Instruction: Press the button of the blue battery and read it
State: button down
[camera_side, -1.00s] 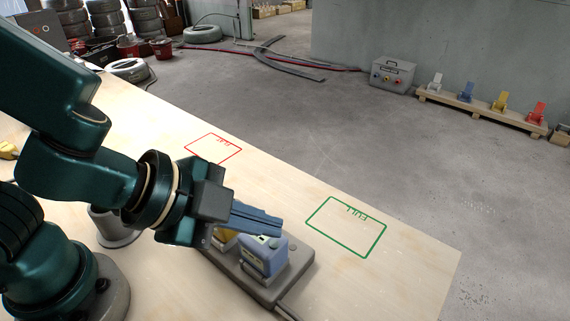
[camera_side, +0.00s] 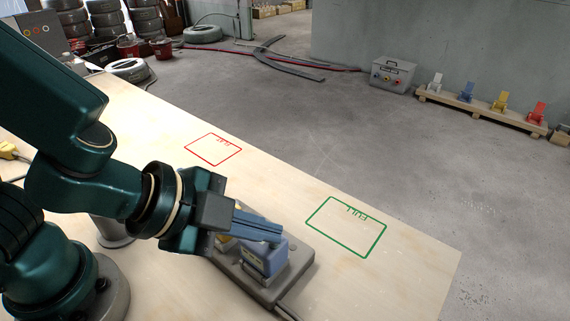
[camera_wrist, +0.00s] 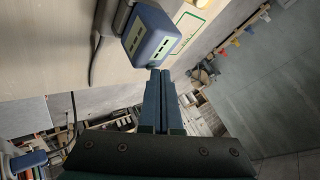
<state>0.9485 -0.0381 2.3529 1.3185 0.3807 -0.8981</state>
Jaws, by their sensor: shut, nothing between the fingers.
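The blue battery (camera_side: 264,262) sits upright on a grey charger base (camera_side: 295,272) at the front of the wooden table. My gripper (camera_side: 280,236) is shut and empty, its fingers lying over the battery's top and hiding much of it. In the wrist view, the battery (camera_wrist: 150,35) shows pale green panels with dark marks, too small to read surely. There, the tips of my gripper (camera_wrist: 161,72) are at the battery's near edge; I cannot tell whether they touch it. The button is not clearly visible.
A red outlined zone (camera_side: 213,149) and a green outlined zone (camera_side: 345,227) marked FULL are empty on the table. Bare table lies between them. A grey box (camera_side: 391,76) and a rack (camera_side: 480,108) with coloured pieces stand on the floor beyond.

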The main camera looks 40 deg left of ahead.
aim_at(265, 247)
jog(key=shift+f, duration=0.15)
dwell(0.4)
jog(key=shift+r, duration=0.8)
jog(key=shift+r, duration=2.55)
